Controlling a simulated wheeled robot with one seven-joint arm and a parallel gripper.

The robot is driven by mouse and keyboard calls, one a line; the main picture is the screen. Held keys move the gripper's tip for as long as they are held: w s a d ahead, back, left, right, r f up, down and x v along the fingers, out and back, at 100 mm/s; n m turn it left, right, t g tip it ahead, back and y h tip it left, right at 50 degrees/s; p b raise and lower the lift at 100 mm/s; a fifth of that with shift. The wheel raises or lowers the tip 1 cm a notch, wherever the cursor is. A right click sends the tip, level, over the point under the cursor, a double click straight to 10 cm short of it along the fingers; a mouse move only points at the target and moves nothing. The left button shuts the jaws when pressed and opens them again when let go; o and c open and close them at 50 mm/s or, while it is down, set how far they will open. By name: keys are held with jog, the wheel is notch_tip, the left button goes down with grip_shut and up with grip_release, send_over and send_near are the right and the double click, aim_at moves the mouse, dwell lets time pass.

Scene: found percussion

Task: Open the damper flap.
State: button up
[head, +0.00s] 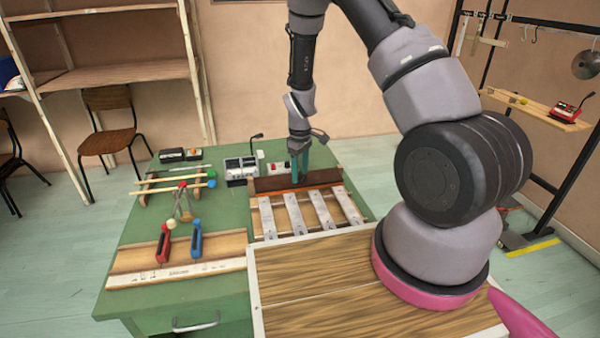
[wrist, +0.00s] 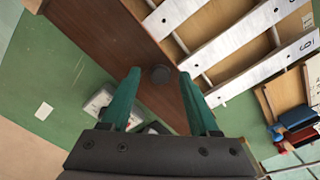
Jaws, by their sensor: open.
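The damper flap is a dark reddish-brown board (head: 325,177) along the far ends of the pale metal bars (head: 320,207). In the wrist view the flap (wrist: 105,35) runs diagonally, with a round dark knob (wrist: 160,74) on it. The bars (wrist: 230,48) meet its edge. My gripper (head: 299,172) points down over the flap. In the wrist view its teal fingers (wrist: 159,76) are apart, one on each side of the knob in the picture. Nothing is held. I cannot tell whether the fingertips touch the flap.
A grey switch box (head: 240,168) and a small device with red (head: 280,167) stand behind the instrument. Red (head: 163,246) and blue (head: 196,240) items stand on a wooden board at left. A rack with coloured-tip sticks (head: 172,184) is behind them.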

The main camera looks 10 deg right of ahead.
jog(key=shift+f, duration=0.15)
grip_shut()
dwell(1.4)
